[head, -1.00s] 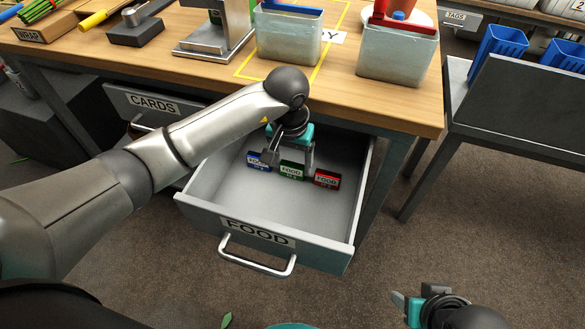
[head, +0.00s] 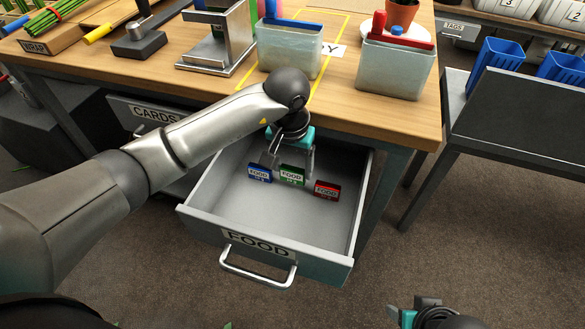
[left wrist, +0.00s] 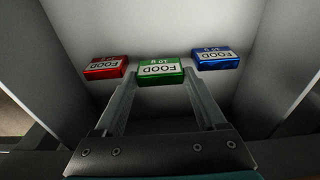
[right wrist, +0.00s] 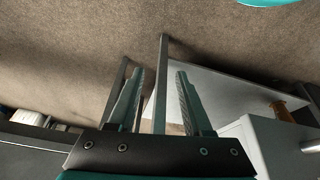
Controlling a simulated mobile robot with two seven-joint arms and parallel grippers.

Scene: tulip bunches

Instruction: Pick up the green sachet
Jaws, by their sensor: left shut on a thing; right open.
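The green sachet (head: 292,175), with a white FOOD label, stands in the open FOOD drawer (head: 262,212) between a blue sachet (head: 259,173) and a red sachet (head: 326,190). My left gripper (head: 293,166) reaches down into the drawer and is shut on the green sachet. In the left wrist view the green sachet (left wrist: 160,72) sits between the two fingertips, with the red one (left wrist: 106,67) and blue one (left wrist: 216,59) apart on either side. I cannot tell whether it is off the drawer floor. My right gripper (right wrist: 160,72) is open and empty, away from the drawer.
The wooden tabletop (head: 215,95) overhangs the back of the drawer, close to my left arm. Drawer walls stand around the sachets, and its front floor is bare. A closed-looking CARDS drawer (head: 155,112) is at left. A dark bench (head: 520,115) stands at right.

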